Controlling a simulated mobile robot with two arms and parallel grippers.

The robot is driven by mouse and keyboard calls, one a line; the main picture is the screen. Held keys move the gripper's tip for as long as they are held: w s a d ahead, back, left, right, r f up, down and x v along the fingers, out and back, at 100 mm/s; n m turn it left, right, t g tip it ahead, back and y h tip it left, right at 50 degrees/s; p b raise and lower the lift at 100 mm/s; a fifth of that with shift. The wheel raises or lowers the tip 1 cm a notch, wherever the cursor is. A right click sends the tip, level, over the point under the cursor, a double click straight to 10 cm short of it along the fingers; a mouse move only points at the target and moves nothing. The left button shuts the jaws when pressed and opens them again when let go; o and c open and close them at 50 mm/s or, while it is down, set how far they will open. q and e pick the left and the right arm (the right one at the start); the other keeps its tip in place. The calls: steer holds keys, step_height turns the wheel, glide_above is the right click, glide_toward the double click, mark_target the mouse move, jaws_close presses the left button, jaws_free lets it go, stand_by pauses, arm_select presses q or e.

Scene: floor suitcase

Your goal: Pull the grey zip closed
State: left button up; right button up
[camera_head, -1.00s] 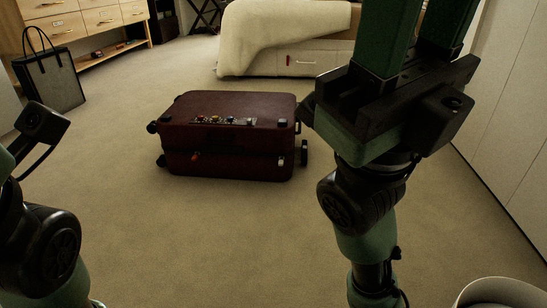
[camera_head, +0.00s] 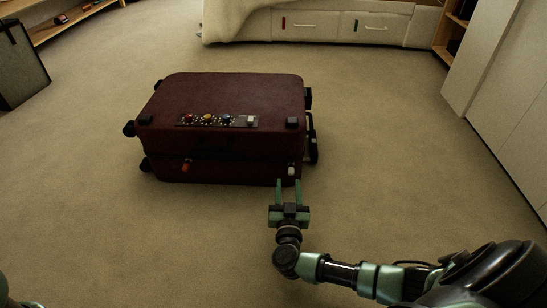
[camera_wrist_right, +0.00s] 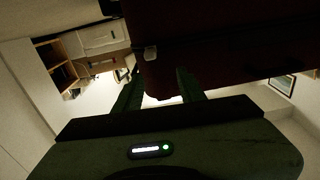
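A dark red suitcase (camera_head: 225,100) lies flat on the carpet. My left gripper is out of view.
Coloured knobs and a white block sit on a strip (camera_head: 215,120) on the suitcase top. A bag (camera_head: 20,65) stands at the left. Carpet in front is clear.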

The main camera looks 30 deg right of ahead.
mark_target(291, 174)
steer(key=shift+w+d+f+g+b, duration=0.2)
steer(key=shift+d+f+g+b, duration=0.25)
steer(key=shift+d+f, duration=0.4)
steer(key=b+x, duration=0.4)
steer(key=x, duration=0.1)
steer(key=shift+w+d+r+b, duration=0.1)
steer(key=shift+w+d+b, duration=0.15)
steer(key=shift+w+b, duration=0.35)
steer(key=shift+w+d+r, duration=0.1)
steer(key=shift+w, duration=0.05)
jaws_close()
